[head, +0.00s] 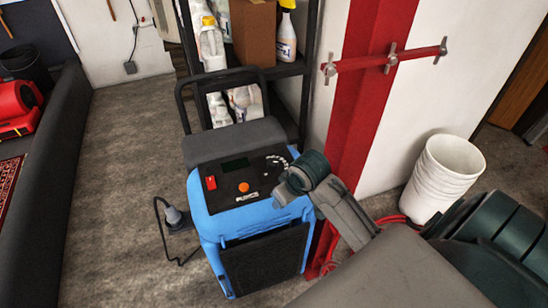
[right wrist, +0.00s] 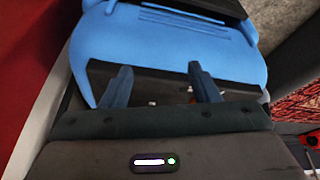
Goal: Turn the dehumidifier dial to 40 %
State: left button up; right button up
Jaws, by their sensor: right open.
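The blue dehumidifier (head: 220,222) stands upright on the floor in the middle of the head view. Its sloped black control panel (head: 222,197) carries a dark display (head: 236,163), a red rocker switch (head: 211,183) and an orange button (head: 243,187). The dial's arc of white marks (head: 279,163) shows at the panel's right; the pointer setting is too small to read. My right gripper (head: 281,190) is at the panel's right edge, beside the dial. In the right wrist view its two fingers (right wrist: 160,80) are apart over the panel, with nothing visible between them. My left gripper is out of view.
A black shelf (head: 290,70) with bottles and a brown box (head: 253,30) stands behind the dehumidifier. A plug and cord (head: 175,218) hang at the left. Floor left of it is clear.

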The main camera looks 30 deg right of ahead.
send_near(273, 162)
jog(key=s+r, duration=0.1)
jog(key=r, duration=0.1)
jog(key=shift+m, duration=0.3)
jog(key=x, duration=1)
jog(key=shift+w+f+p, duration=0.25)
jog(key=shift+f+p, duration=0.1)
jog(key=shift+p, duration=0.05)
jog(key=c, duration=1)
